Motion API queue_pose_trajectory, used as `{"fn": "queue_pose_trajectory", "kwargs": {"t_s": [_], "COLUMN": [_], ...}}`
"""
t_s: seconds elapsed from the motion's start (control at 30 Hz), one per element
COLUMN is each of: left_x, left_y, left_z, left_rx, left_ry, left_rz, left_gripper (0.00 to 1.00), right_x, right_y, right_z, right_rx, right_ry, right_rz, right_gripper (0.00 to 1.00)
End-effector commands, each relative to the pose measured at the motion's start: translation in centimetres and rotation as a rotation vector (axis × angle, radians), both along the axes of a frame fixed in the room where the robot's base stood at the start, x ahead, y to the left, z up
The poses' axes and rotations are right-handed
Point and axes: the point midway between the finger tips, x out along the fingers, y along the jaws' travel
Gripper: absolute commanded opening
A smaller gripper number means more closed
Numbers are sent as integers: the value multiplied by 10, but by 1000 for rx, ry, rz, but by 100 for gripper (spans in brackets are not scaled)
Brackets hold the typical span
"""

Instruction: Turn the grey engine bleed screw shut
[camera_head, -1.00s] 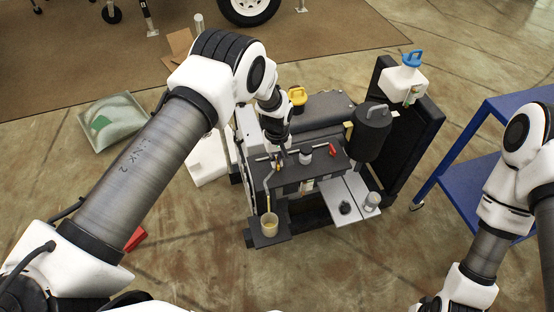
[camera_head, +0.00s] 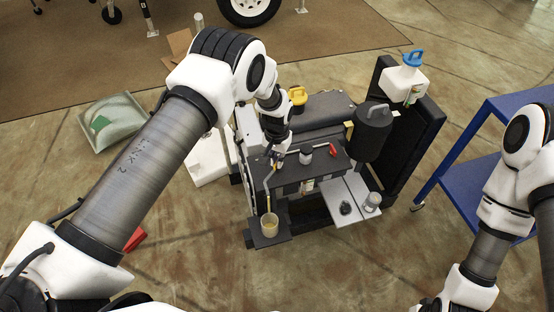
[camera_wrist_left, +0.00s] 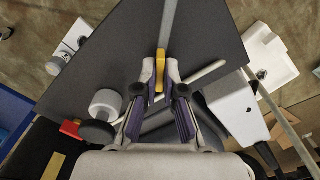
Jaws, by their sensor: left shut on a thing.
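My left gripper (camera_head: 279,160) reaches down to the front left top of the dark engine block (camera_head: 325,168). In the left wrist view its fingers (camera_wrist_left: 162,75) are closed around a small part at the dark top plate (camera_wrist_left: 215,35). The grey bleed screw is mostly hidden between the fingers. A yellow piece (camera_wrist_left: 160,68) shows between the fingertips, in line with a grey tube (camera_wrist_left: 168,25). In the head view the tube (camera_head: 267,186) runs down towards a cup (camera_head: 270,223) on a low shelf. My right gripper is out of view; only its arm shows.
A light rod (camera_wrist_left: 203,76) lies close to the fingers. A red lever (camera_head: 333,150) and a grey round cap (camera_head: 306,154) stand to the right. A black canister (camera_head: 372,130) is farther right. A blue cart (camera_head: 480,150) stands at the right.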

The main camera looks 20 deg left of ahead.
Motion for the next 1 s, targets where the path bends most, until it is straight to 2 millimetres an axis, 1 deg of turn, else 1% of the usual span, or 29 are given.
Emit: {"fn": "queue_pose_trajectory", "kwargs": {"t_s": [0.6, 0.8, 1.0], "left_x": [0, -1, -1], "left_y": [0, 0, 0], "left_z": [-1, -1, -1], "left_rx": [0, 0, 0], "left_ry": [0, 1, 1], "left_rz": [-572, -717, -812], "left_gripper": [0, 0, 0], "right_x": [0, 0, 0], "right_y": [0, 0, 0], "right_z": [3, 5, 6], "right_rx": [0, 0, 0], "right_ry": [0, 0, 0], "right_rz": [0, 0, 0], "right_gripper": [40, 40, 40]}}
